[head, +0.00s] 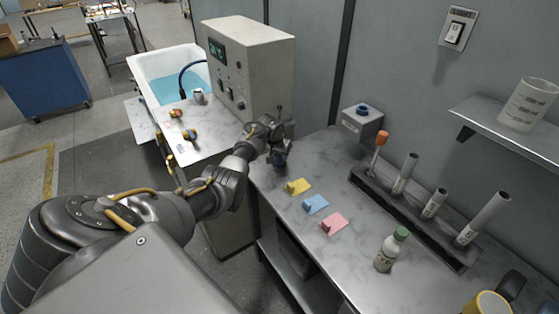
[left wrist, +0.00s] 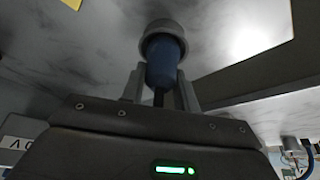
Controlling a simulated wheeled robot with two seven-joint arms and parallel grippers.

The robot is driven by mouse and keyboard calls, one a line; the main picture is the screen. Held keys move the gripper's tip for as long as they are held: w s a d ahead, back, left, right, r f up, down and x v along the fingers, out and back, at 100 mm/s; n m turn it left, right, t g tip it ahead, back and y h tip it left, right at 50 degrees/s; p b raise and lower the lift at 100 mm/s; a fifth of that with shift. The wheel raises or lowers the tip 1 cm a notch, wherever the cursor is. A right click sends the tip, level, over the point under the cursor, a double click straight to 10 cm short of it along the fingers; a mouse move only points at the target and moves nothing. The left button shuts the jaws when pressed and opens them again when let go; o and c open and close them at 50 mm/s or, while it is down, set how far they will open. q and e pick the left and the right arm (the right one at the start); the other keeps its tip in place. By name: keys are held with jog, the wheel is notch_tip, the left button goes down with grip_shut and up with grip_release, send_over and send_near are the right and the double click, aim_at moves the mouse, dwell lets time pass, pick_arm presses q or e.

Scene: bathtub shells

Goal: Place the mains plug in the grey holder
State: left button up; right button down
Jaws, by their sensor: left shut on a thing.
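My left gripper (head: 277,146) is shut on the blue mains plug (head: 280,160), at the left end of the marble-topped bench. In the left wrist view the gripper (left wrist: 160,90) has one finger on each side of the plug's blue body (left wrist: 163,62). A wider grey collar shows at the plug's far end. A small grey box (head: 354,127) with a round blue fitting on top, which looks like the grey holder, stands against the wall, right of the gripper and apart from it. My right gripper is not in view.
Yellow, blue and pink pads (head: 315,204) lie on the bench. A dark rack (head: 412,222) holds several tubes and an orange-handled tool. A green-capped bottle (head: 387,252) stands in front. A control cabinet (head: 262,65) and water-filled tub (head: 150,70) are at left.

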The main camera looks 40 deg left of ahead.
pick_arm(q)
jog(key=shift+r, duration=0.15)
jog(key=shift+s+f, duration=0.1)
jog(key=shift+f, duration=0.1)
jog(key=o, duration=1)
jog(key=shift+r, duration=0.1)
jog(key=shift+r, duration=0.2)
jog(key=shift+p+v, duration=0.5)
jog(key=shift+v, duration=5.4)
